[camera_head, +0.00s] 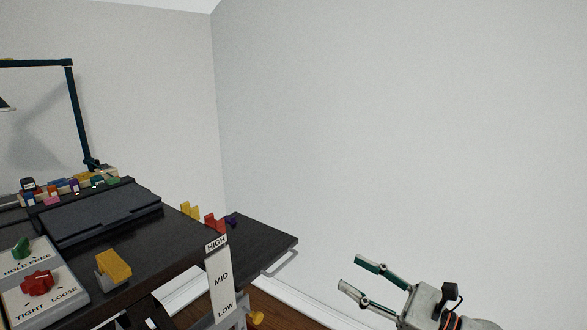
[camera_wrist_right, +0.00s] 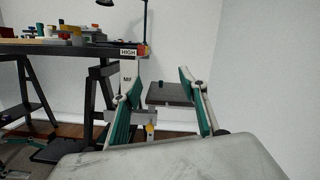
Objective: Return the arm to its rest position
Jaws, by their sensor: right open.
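My right gripper (camera_head: 352,275) is at the lower right of the head view, to the right of the desk and apart from it. Its two fingers are spread with nothing between them. In the right wrist view the gripper (camera_wrist_right: 163,92) also shows open, with teal pads facing each other and only the distant side shelf and wall behind the gap. My left gripper is not in view.
The dark desk (camera_head: 150,245) fills the lower left, with a lamp (camera_head: 75,110), a control panel with a red knob (camera_head: 37,283) and a yellow block (camera_head: 114,266). A HIGH-MID-LOW post (camera_head: 221,282) stands at its edge. Bare wall lies behind my gripper.

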